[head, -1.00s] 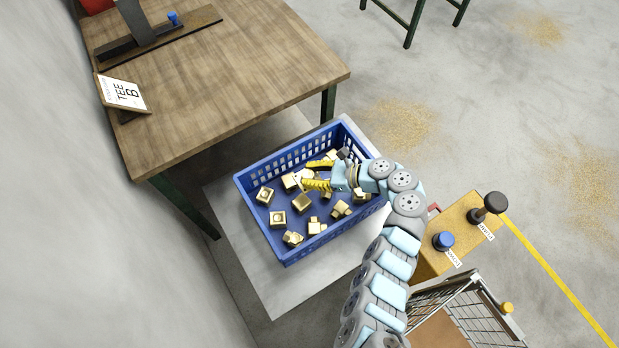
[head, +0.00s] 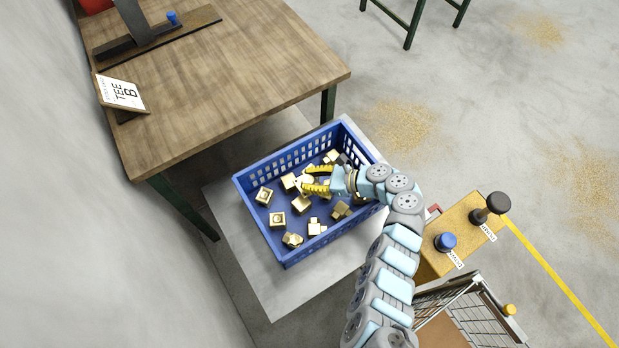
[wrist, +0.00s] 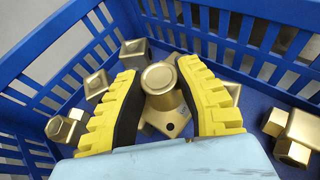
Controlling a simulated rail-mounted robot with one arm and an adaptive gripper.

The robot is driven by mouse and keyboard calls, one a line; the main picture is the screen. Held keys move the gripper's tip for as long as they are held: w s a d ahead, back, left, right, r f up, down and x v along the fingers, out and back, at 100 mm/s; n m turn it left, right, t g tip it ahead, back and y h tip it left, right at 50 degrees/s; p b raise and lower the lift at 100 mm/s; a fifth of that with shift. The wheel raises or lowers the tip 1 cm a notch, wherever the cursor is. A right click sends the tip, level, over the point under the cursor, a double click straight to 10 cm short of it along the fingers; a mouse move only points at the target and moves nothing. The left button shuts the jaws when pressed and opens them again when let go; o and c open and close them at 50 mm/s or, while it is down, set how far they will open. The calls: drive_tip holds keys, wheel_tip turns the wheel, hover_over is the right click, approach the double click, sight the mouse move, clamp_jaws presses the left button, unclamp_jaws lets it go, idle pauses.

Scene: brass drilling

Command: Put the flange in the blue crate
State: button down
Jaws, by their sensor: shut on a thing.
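The blue crate (head: 262,228) stands on a pale board beside the wooden table and holds several brass fittings. My gripper (head: 305,179) reaches into it from the right, among the fittings. In the wrist view my gripper (wrist: 170,95) has its yellow-ribbed fingers closed around the flange (wrist: 161,84), a brass piece with a round end and a square plate with holes. The flange is inside the crate's walls in this view. Whether it touches the crate floor I cannot tell. In the head view the fingers mostly hide it.
Other brass fittings (head: 278,219) lie loose around the gripper in the crate. The wooden table (head: 230,75) with a sign (head: 121,92) stands at upper left. A yellow box with knobs (head: 446,242) and a wire cart (head: 470,300) are at right. Floor at upper right is open.

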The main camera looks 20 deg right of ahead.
drive_tip(key=shift+f, duration=0.3)
drive_tip(key=c, duration=0.8)
unclamp_jaws()
drive_tip(key=shift+r, duration=0.15)
drive_tip(key=shift+d+r, duration=0.1)
drive_tip(key=shift+r, duration=0.35)
drive_tip(key=p+v, duration=0.5)
drive_tip(key=v, duration=0.7)
drive_tip(key=shift+r, duration=0.1)
drive_tip(key=shift+r, duration=0.1)
